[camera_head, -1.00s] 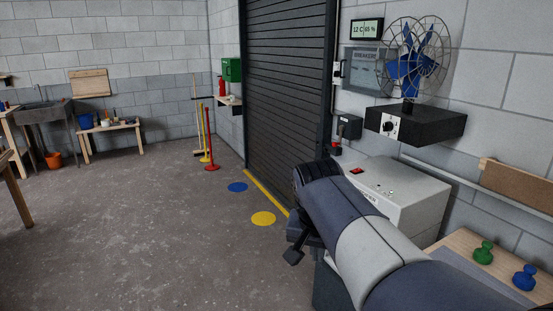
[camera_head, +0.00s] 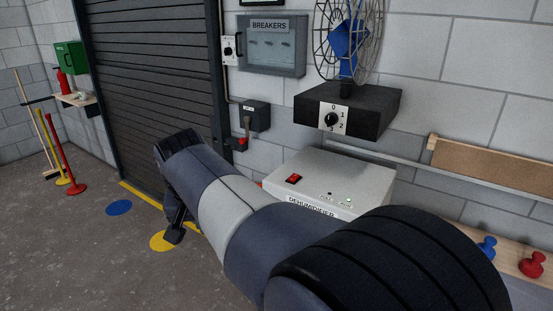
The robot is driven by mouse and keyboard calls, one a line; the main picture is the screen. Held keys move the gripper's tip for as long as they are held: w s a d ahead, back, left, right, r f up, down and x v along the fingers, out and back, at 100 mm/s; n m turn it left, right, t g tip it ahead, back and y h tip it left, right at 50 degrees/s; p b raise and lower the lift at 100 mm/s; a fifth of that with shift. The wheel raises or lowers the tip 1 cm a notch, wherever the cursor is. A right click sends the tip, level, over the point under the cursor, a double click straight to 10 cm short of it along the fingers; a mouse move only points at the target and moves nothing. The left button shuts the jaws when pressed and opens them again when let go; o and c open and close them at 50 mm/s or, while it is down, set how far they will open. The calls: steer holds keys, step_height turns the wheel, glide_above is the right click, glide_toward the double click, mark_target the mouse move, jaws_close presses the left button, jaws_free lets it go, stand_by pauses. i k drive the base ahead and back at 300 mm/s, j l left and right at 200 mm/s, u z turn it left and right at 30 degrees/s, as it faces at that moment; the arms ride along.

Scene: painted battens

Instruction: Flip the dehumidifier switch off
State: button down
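The dehumidifier (camera_head: 338,172) is a pale grey box against the right wall. A red rocker switch (camera_head: 293,178) sits on the left of its top, and I cannot tell which way it is tipped. My arm crosses in front and hides the lower front of the box. My gripper (camera_head: 174,230) shows only as a dark part beyond the arm's bend, well left of the box and apart from the switch. Its fingers are too hidden to tell open from shut.
A fan stands on a black shelf box with a dial (camera_head: 331,120), above and behind the dehumidifier. A breaker panel (camera_head: 272,45) and a lever box (camera_head: 252,116) hang left of it. Blue and red knobs (camera_head: 532,264) stand on a ledge at right. Open floor lies left.

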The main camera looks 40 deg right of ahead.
mark_target(295, 176)
steer(key=i+l+z, duration=0.15)
steer(key=i+z, duration=0.5)
steer(key=z, duration=0.15)
steer(key=i+z, duration=0.3)
steer(key=z, duration=0.15)
steer(key=i+z, duration=0.1)
steer(key=i, duration=0.15)
